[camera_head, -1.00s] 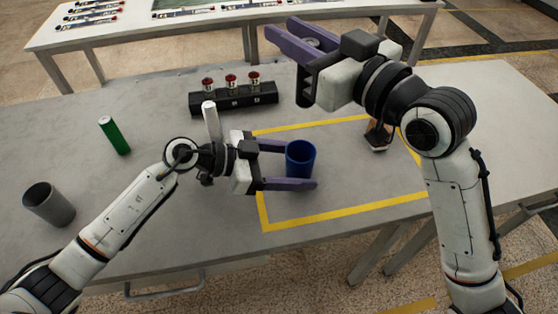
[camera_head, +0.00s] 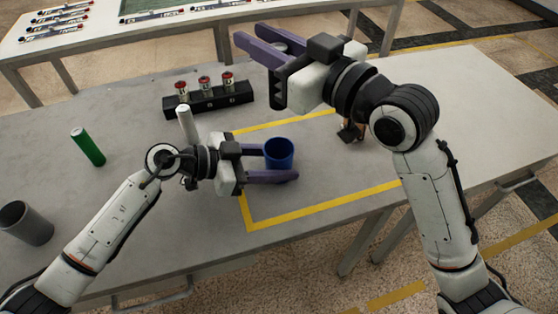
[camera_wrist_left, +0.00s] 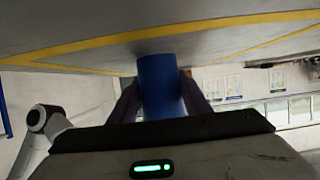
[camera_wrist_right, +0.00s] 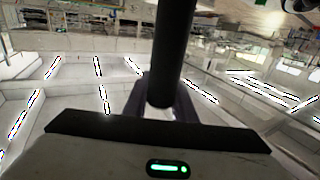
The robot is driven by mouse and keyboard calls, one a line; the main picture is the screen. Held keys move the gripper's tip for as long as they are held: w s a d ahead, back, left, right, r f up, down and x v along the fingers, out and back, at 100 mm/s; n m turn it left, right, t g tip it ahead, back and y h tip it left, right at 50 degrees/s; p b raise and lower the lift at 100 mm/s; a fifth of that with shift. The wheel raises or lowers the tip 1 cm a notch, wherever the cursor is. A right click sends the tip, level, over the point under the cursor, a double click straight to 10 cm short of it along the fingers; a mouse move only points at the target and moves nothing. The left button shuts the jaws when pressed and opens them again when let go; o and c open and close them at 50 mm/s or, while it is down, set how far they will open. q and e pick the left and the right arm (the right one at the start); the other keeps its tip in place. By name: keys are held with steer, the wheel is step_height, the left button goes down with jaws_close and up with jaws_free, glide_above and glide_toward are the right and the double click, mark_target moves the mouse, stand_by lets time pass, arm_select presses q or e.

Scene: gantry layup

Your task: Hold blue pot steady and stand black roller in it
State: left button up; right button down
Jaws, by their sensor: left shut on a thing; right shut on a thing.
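The blue pot (camera_head: 279,155) is upright inside the yellow outline on the grey table. My left gripper (camera_head: 283,160) is shut around it, one finger on each side; the pot also shows in the left wrist view (camera_wrist_left: 161,88). My right gripper (camera_head: 262,50) is raised behind and above the pot, shut on the black roller (camera_wrist_right: 174,45). The roller is a long dark cylinder with a pale end between the fingers. In the head view the fingers and wrist hide much of it. The roller is apart from the pot.
A black rack (camera_head: 209,99) with three red-topped bottles stands behind. A white cylinder (camera_head: 186,122), a green cylinder (camera_head: 88,147) and a grey cup (camera_head: 25,222) stand at left. A small dark brown object (camera_head: 350,131) sits under my right arm. The table's right side is clear.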

step_height(320, 180, down, 11)
stand_by(1.3)
steer(key=shift+f, duration=0.1)
steer(key=c, duration=1.4)
jaws_free()
steer(key=shift+f, duration=0.1)
steer(key=v, duration=1.2)
arm_select(q)
steer(key=o, duration=1.1)
steer(key=shift+a, duration=0.1)
